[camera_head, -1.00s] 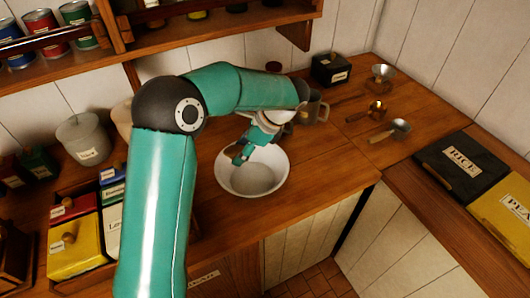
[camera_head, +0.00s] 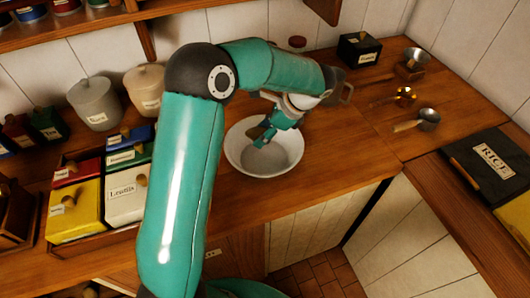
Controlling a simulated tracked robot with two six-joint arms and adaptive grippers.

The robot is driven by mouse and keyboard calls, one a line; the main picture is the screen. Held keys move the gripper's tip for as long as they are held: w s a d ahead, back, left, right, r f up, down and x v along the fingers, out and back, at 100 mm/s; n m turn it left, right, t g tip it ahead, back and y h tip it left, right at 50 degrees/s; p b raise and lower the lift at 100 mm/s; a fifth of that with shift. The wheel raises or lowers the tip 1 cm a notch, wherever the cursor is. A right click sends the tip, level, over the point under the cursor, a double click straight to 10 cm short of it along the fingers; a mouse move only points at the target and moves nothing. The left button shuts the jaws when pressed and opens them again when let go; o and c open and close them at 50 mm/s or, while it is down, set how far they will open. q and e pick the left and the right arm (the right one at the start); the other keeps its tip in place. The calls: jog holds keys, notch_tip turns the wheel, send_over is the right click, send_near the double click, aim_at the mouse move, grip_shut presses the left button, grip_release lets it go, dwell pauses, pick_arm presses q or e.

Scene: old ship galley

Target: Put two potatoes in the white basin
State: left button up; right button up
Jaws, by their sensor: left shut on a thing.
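The white basin (camera_head: 236,160) stands upright on the wooden counter in the middle of the view. My left gripper (camera_head: 261,136) reaches in from above and points down over the basin's inside, near its back rim. Its fingers are shut on a small brownish thing, probably a potato, mostly hidden by the fingers. I cannot tell whether it touches the basin's bottom. The visible part of the basin's inside looks empty. No other potato shows. My right gripper is not in view.
Labelled boxes (camera_head: 75,213) and lidded canisters (camera_head: 95,105) stand at the left. Metal scoops (camera_head: 427,119) and a black rice box (camera_head: 490,167) are at the right. The counter right of the basin is clear.

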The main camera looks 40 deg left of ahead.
pick_arm(q)
jog(key=o, duration=1.3)
jog(key=v, duration=1.2)
jog(key=shift+f, duration=0.1)
